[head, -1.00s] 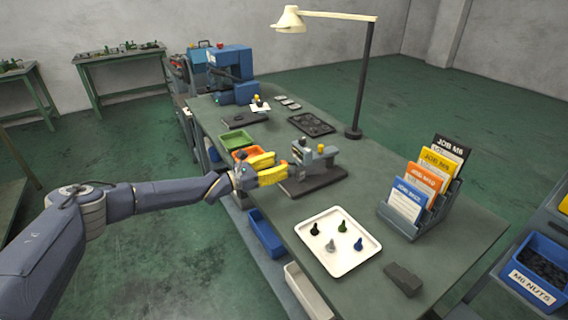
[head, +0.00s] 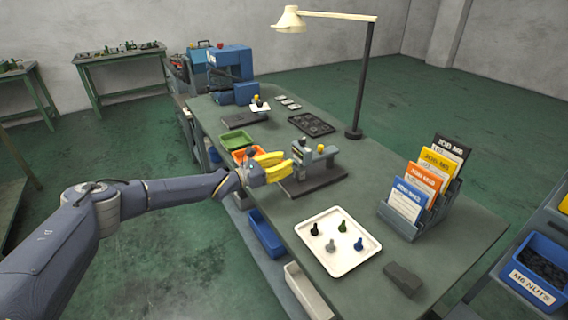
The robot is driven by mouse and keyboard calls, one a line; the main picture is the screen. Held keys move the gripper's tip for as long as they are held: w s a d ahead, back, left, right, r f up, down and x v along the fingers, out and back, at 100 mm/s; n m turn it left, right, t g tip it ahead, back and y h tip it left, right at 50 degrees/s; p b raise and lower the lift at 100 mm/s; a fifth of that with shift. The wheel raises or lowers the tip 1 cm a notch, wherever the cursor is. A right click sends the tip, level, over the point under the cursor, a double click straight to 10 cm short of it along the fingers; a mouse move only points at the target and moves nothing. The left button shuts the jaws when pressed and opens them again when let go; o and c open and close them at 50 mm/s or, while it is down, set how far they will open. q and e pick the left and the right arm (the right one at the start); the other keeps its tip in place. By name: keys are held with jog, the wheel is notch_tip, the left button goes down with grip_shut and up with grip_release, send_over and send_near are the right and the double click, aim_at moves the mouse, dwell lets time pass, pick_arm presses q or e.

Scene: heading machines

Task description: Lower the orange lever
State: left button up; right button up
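My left gripper (head: 289,161) reaches in over the near edge of the bench with its two yellow fingers spread and nothing seen between them. Its fingertips are just left of a small grey machine (head: 300,153) on a dark base plate (head: 318,180). Contact cannot be told. My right gripper is not in view.
An orange bin (head: 239,156) and a green bin (head: 236,141) lie behind the gripper. A white tray (head: 345,264) with several coloured pieces, a card rack (head: 402,222) and a lamp (head: 354,131) stand on the bench. Bench surface between tray and rack is clear.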

pick_arm(q)
grip_shut()
jog(key=shift+f+h, duration=0.25)
jog(key=shift+h, duration=0.15)
jog(key=shift+s+a+f+t+h, duration=0.1)
jog(key=shift+f+t+h, duration=0.2)
jog(key=shift+t+h, duration=0.35)
jog(key=shift+s+a+f+t+h, duration=0.1)
jog(key=shift+f+t+h, duration=0.15)
jog(key=shift+t+h, duration=0.35)
jog(key=shift+h, duration=0.25)
jog(key=o, duration=0.7)
grip_release()
jog(key=shift+f, duration=0.1)
